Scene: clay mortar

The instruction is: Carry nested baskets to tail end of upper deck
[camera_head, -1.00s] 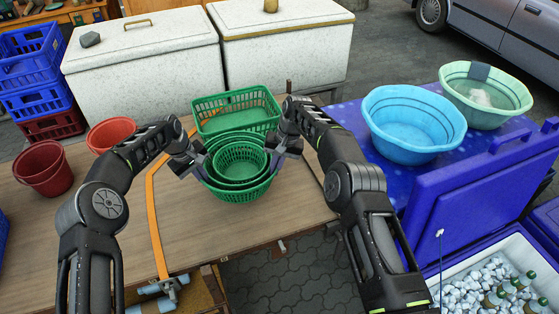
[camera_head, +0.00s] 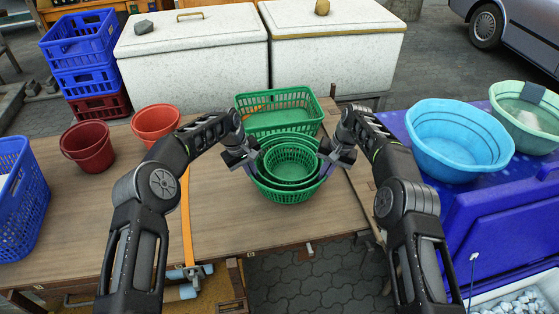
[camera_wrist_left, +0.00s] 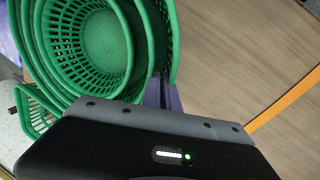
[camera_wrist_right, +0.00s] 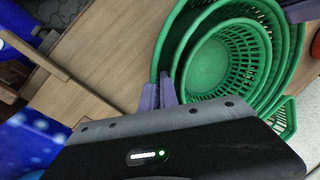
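Several green round baskets (camera_head: 290,183) sit nested over the wooden table, smaller ones inside a larger one, upright; I cannot tell whether they touch the tabletop. My left gripper (camera_head: 248,166) is at their left side, its fingers closed around the outer rim. The nest also shows in the left wrist view (camera_wrist_left: 88,42), with that gripper's fingers (camera_wrist_left: 163,92) straddling the rim. My right gripper (camera_head: 331,164) holds the opposite side. In the right wrist view its fingers (camera_wrist_right: 159,92) straddle the rim of the nest (camera_wrist_right: 225,62). No upper deck is identifiable.
A green rectangular basket (camera_head: 279,119) stands just behind the nest. Red buckets (camera_head: 156,121) and a blue crate (camera_head: 20,200) stand left. An orange strap (camera_head: 187,220) crosses the table. Blue basin (camera_head: 455,140) and blue cooler lid (camera_head: 500,215) are at right.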

